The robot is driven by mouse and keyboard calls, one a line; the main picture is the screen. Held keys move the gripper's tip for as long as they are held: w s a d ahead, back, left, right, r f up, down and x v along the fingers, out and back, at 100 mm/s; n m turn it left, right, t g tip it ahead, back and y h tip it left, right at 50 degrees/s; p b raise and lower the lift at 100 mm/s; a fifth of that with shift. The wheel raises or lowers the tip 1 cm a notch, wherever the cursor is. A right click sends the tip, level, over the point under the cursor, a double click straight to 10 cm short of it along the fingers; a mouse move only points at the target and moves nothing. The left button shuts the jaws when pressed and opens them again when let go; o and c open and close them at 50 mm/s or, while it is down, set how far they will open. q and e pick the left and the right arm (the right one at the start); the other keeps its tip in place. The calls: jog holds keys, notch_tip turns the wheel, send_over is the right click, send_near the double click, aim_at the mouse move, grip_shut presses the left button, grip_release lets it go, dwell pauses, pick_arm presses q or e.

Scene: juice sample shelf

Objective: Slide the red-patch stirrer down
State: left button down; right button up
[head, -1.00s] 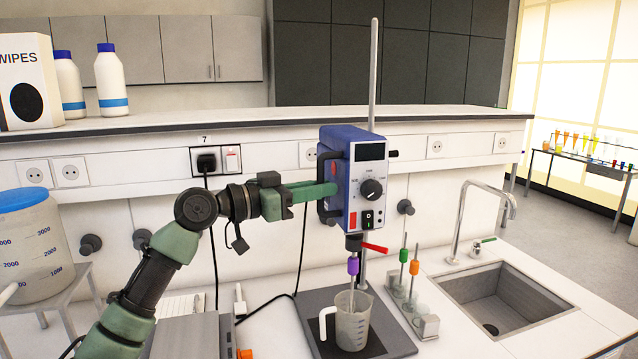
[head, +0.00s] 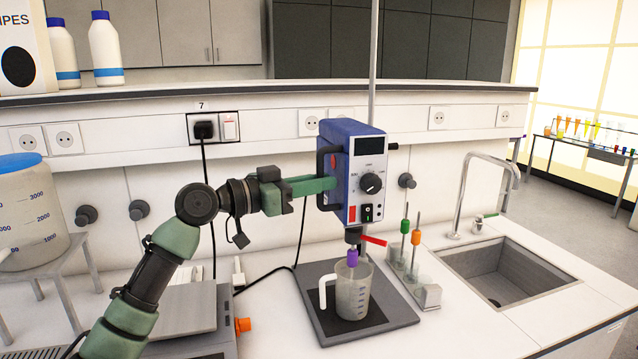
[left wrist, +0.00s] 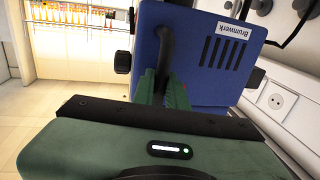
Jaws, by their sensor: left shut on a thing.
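The stirrer (head: 366,150) is a blue box with a grey front, a dial and a small red patch. It is mounted on an upright metal rod (head: 373,60) above a clear beaker (head: 352,298). A red lever (head: 373,241) sticks out just below its body. The purple part (head: 353,257) under it is at the beaker's rim, and the lower end is inside the beaker. My left gripper (head: 322,184) is shut on the black handle at the stirrer's left side. The handle (left wrist: 166,55) also shows between the green fingers (left wrist: 165,95) in the left wrist view. My right gripper is out of view.
A dark base plate (head: 385,318) carries the beaker. A rack (head: 428,294) with green- and orange-topped rods stands to its right, before the sink (head: 505,270). A balance (head: 195,315) is at the left. A black cable runs behind my arm.

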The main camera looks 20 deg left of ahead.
pick_arm(q)
jog(key=shift+d+f, duration=0.15)
jog(key=shift+f, duration=0.35)
jog(key=c, duration=1.5)
grip_release()
jog(key=shift+o, duration=0.3)
jog(key=shift+r, duration=0.15)
jog(key=b+v, duration=0.2)
jog(key=v, duration=0.5)
jog(key=shift+s+a+b, duration=0.25)
jog(key=shift+a+b, duration=0.1)
jog(key=shift+b, duration=0.05)
